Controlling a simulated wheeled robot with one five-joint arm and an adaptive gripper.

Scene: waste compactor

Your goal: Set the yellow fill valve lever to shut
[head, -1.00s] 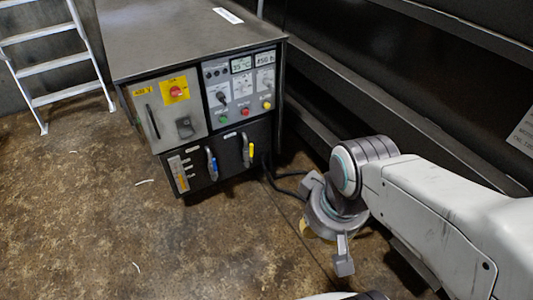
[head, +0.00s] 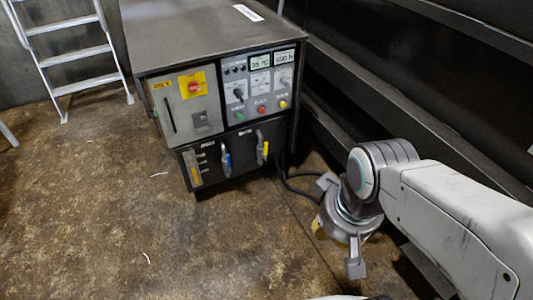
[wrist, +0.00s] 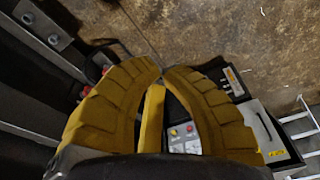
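The yellow lever (head: 263,148) is on the dark lower panel of the grey cabinet, at the right. It stands roughly upright in the picture, its yellow grip below a metal upper part. A blue lever (head: 226,160) is to its left. My gripper (head: 320,229) is in front of and to the right of the cabinet, well apart from the lever, and mostly hidden behind my wrist. In the wrist view its yellow fingers (wrist: 160,68) come together at the tips, with nothing seen between them. I cannot make out the yellow lever in that view.
The grey cabinet (head: 190,45) has knobs, displays and buttons above the levers. Dark cables (head: 292,182) run from its lower right side. Dark steel beams (head: 400,110) border the right. A white ladder (head: 80,54) stands at the left. The brown floor (head: 110,220) in front is mostly clear.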

